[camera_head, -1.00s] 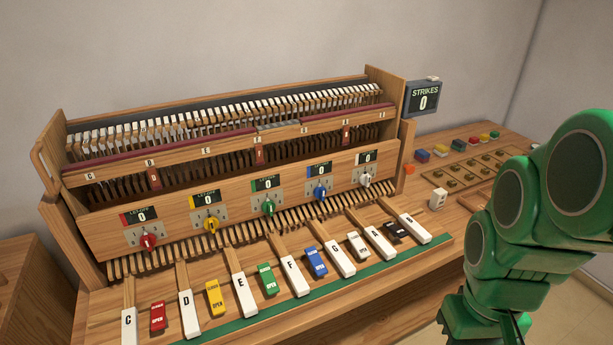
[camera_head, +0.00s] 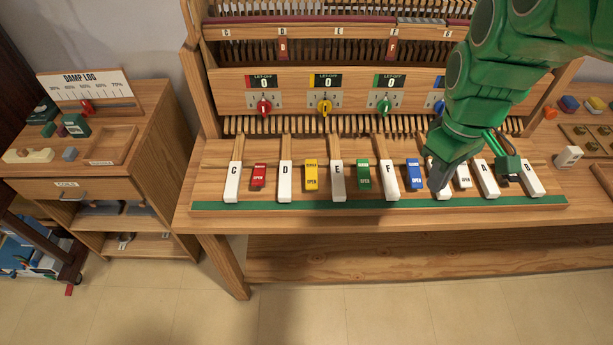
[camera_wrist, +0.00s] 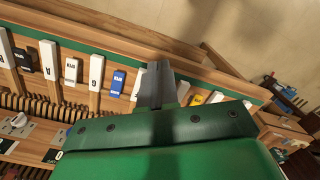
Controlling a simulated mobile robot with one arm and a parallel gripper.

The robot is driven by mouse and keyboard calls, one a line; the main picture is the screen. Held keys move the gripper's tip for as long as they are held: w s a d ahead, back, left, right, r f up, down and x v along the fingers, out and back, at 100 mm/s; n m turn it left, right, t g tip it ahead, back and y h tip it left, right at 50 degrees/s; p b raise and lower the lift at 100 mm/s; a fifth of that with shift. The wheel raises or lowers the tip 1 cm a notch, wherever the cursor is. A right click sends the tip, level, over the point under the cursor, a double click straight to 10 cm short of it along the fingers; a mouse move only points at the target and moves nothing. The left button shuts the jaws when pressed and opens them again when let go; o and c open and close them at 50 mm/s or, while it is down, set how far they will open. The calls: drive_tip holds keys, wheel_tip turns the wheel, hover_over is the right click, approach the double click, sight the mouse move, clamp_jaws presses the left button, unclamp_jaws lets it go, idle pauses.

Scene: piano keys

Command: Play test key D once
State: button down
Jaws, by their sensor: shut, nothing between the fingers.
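Test key D (camera_head: 285,183) is a white key with a black letter, in the front row between the red and yellow blocks. Nothing covers it in the head view. I cannot surely pick it out in the wrist view. My gripper (camera_head: 434,182) is over the row well to the right of D, by the G key, which it partly hides. In the wrist view, my gripper's closed grey fingers (camera_wrist: 160,70) are empty and hide part of the row. I cannot tell whether they touch anything.
Keys C (camera_head: 233,183), E (camera_head: 337,183) and F (camera_head: 389,183) flank D. Red (camera_head: 258,176), yellow (camera_head: 311,175), green (camera_head: 363,175) and blue (camera_head: 414,175) blocks stand between keys. A green strip (camera_head: 320,206) lines the front edge. A side cabinet (camera_head: 150,165) stands left.

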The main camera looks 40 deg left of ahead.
drive_tip(key=s+a+f+n, duration=0.1)
drive_tip(key=a+n, duration=0.2)
drive_tip(key=a, duration=0.5)
drive_tip(key=s+a+f+n, duration=0.1)
drive_tip(key=a+f+n, duration=0.15)
drive_tip(key=a, duration=0.55)
drive_tip(key=n, duration=0.6)
hover_over(285, 189)
wheel_tip(285, 189, down, 3)
drive_tip(key=shift+w+r+t, duration=0.1)
drive_tip(key=shift+r+t, duration=0.05)
drive_tip(key=shift+t, duration=0.15)
wheel_tip(285, 189, down, 14)
drive_tip(key=shift+f, duration=0.1)
